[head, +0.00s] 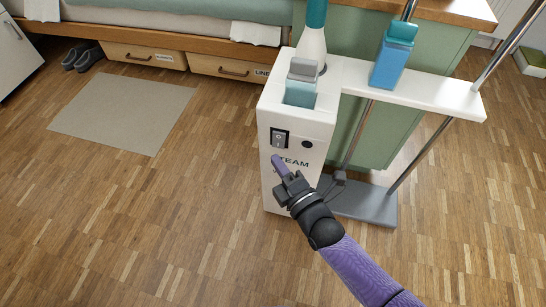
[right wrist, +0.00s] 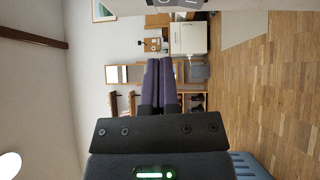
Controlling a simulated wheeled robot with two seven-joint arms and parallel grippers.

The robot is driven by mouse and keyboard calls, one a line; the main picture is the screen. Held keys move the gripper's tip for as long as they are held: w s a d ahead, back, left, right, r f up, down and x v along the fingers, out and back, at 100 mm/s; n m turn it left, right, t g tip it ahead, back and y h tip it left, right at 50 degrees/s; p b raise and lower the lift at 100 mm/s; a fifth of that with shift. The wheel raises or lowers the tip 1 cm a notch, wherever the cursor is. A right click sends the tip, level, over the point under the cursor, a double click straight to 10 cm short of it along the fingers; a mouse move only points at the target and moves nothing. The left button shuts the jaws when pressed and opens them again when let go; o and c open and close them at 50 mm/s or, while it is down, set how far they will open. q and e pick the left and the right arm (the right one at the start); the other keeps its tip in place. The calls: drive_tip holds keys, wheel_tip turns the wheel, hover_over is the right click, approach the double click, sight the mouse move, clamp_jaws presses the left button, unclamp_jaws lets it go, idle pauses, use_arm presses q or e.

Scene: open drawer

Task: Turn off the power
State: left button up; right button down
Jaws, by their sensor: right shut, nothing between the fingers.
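A white steam unit (head: 276,187) with "STEAM" lettering stands on the floor in the head view. A dark rocker switch (head: 281,137) is on the upper part of its front face. I cannot tell which side of the switch is pressed in. A small round black button or knob (head: 306,144) sits to its right. My right gripper (head: 277,161) has purple fingers, shut and empty, just below the switch in the picture. I cannot tell whether they touch the front face. The shut fingers also show in the right wrist view (right wrist: 160,62). My left gripper is not seen.
A white shelf arm (head: 425,88) with metal poles extends right from the unit, above a grey base (head: 366,205). A blue container (head: 392,65) stands on it. A bed with drawers (head: 231,68), shoes (head: 82,56) and a beige mat (head: 122,112) are at the left. Wood floor is clear in front.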

use_arm(q)
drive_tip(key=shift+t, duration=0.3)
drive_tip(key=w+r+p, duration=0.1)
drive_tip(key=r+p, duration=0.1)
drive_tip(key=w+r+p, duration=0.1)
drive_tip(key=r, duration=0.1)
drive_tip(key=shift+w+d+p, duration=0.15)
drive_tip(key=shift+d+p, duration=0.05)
drive_tip(key=shift+p, duration=0.2)
use_arm(e)
drive_tip(key=v, duration=0.8)
drive_tip(key=shift+s+d+r, duration=0.25)
drive_tip(key=shift+d+r, duration=0.15)
drive_tip(key=shift+r, duration=0.05)
